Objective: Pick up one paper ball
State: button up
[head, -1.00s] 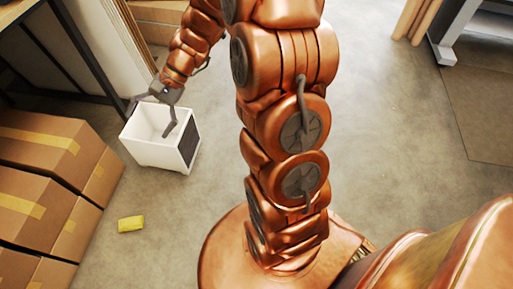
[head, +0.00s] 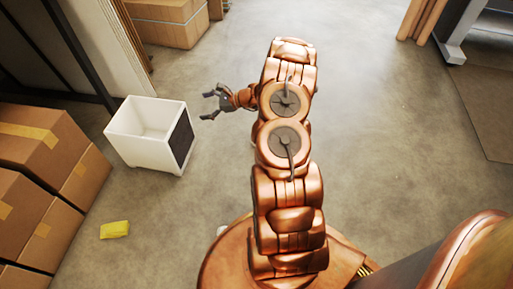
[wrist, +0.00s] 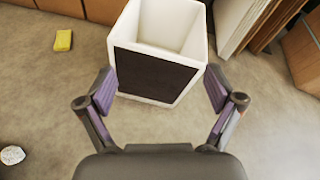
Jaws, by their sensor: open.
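A small white crumpled paper ball (wrist: 12,155) lies on the floor at the lower left of the wrist view. A small white bit (head: 221,230) shows beside my base in the head view, mostly hidden; I cannot tell if it is the same ball. My gripper (head: 207,105) is open and empty, to the right of the white bin in the head view. In the wrist view the spread fingers of my gripper (wrist: 160,82) frame the bin, and the ball is outside them to the lower left.
The white bin (head: 122,144) with a dark side panel stands on the floor; it also shows in the wrist view (wrist: 125,30). A yellow block (head: 114,230) lies near stacked cardboard boxes (head: 30,195) at left. The floor right of my arm is clear.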

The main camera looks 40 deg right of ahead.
jog(key=s+d+f+m+t+h+b, duration=0.1)
jog(key=s+d+f+m+h+b, duration=0.1)
jog(key=d+f, duration=0.5)
jog(key=s+d+f+m+h+b, duration=0.3)
jog(key=d+f, duration=0.5)
jog(key=f, duration=0.7)
jog(key=s+d+f+m+t+h+b, duration=0.1)
jog(key=s+d+f+m+h+b, duration=0.2)
jog(key=s+d+f, duration=0.4)
jog(key=shift+s+d+f+m+t+b, duration=0.15)
jog(key=shift+f+m+b, duration=0.4)
jog(key=shift+f, duration=0.75)
jog(key=shift+w+d+f+m+t+b, duration=0.15)
jog(key=shift+f+m+b, duration=0.35)
jog(key=shift+f, duration=0.75)
jog(key=shift+s+f+m+h, duration=0.1)
jog(key=shift+f+m+h, duration=0.15)
jog(key=shift+h, duration=0.15)
jog(key=shift+w+f, duration=0.15)
jog(key=shift+w, duration=0.15)
jog(key=shift+w+f+b, duration=0.25)
jog(key=shift+w+b, duration=0.2)
jog(key=shift+w, duration=0.25)
jog(key=b+x, duration=0.1)
jog(key=x, duration=0.1)
jog(key=b+x, duration=0.2)
jog(key=shift+s+a+f, duration=0.2)
jog(key=shift+f, duration=0.15)
jog(key=shift+w+f, duration=0.1)
jog(key=shift+w, duration=0.6)
